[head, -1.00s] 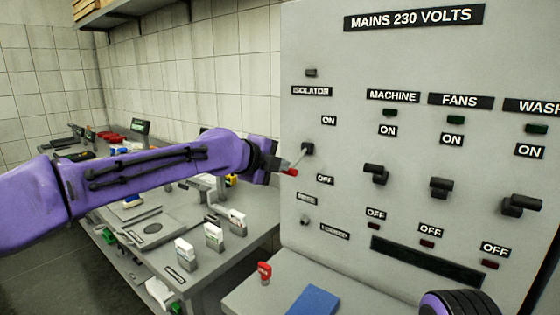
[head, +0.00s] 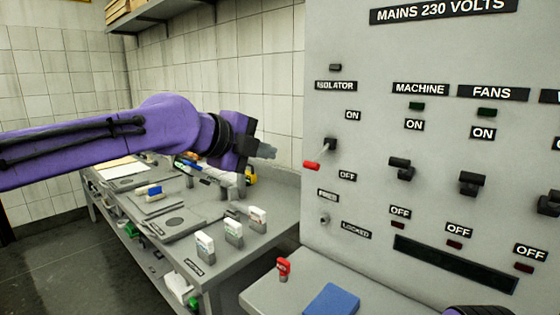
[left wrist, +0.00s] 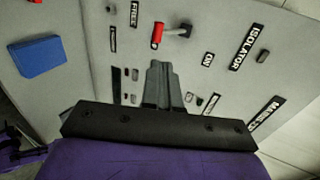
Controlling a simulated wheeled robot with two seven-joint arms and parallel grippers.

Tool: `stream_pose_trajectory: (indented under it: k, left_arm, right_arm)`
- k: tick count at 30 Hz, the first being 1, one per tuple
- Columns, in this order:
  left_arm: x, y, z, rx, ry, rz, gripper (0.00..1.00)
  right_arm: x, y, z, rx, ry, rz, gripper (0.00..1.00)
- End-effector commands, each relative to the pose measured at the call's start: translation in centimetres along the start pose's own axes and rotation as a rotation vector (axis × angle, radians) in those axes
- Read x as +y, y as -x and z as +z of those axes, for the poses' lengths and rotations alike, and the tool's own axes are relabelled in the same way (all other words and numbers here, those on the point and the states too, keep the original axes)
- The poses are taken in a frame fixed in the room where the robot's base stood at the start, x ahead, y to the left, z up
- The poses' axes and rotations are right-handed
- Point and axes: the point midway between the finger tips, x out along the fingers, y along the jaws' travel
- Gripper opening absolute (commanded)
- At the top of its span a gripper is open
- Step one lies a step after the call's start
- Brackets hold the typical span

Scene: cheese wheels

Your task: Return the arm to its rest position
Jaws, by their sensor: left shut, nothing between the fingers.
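My left arm comes in purple from the left in the head view. Its gripper (head: 266,151) is shut and empty, to the left of the isolator lever (head: 312,165) and apart from it. The lever has a red tip and slants down to the left from its pivot, between the ON and OFF labels. In the left wrist view my shut fingers (left wrist: 162,70) point at the panel, with the red-tipped lever (left wrist: 158,35) beyond them. My right gripper is not in view; a dark and purple part shows at the bottom right edge of the head view.
The grey switch panel (head: 440,55) stands at the right with machine and fans switches. A ledge below it holds a red key-like piece (head: 283,268) and a blue block (head: 332,300). A bench (head: 180,240) with small white-and-grey holders lies below my arm. A shelf hangs above.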

Motion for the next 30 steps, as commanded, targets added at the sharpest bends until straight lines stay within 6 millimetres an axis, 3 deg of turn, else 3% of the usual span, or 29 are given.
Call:
stream_pose_trajectory:
  k: [14,17,19,20,21,24,26,27,29,30]
  left_arm:
    - [-0.1,0.8,0.0,0.001,0.036,-0.004,0.0]
    - [-2.1,0.8,-0.4,0.027,0.309,-0.12,0.0]
    - [-1.6,-0.3,-0.8,0.079,0.655,-0.216,0.0]
    - [-0.3,-1.3,-0.5,0.093,0.825,-0.243,0.0]
    - [3.0,-3.5,0.2,0.096,1.066,-0.257,0.0]
    - [11.3,-7.3,2.2,0.048,1.485,-0.276,0.0]
    - [16.5,-8.8,3.2,-0.007,1.679,-0.287,0.0]
    - [20.1,-9.4,3.8,-0.05,1.795,-0.298,0.0]
    - [25.6,-9.9,4.5,-0.128,1.951,-0.318,0.0]
    - [29.2,-10.0,4.8,-0.185,2.042,-0.334,0.0]
  right_arm:
    - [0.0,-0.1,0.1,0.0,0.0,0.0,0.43]
    - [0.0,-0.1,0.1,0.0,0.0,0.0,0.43]
    - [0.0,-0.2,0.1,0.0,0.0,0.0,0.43]
    - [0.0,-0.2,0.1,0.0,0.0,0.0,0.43]
    - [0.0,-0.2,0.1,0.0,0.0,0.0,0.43]
    - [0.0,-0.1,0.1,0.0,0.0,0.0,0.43]
    - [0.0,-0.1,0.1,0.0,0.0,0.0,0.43]
    - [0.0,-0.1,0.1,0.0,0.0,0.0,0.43]
    - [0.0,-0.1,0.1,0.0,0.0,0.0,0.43]
    - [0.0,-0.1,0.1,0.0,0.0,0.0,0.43]
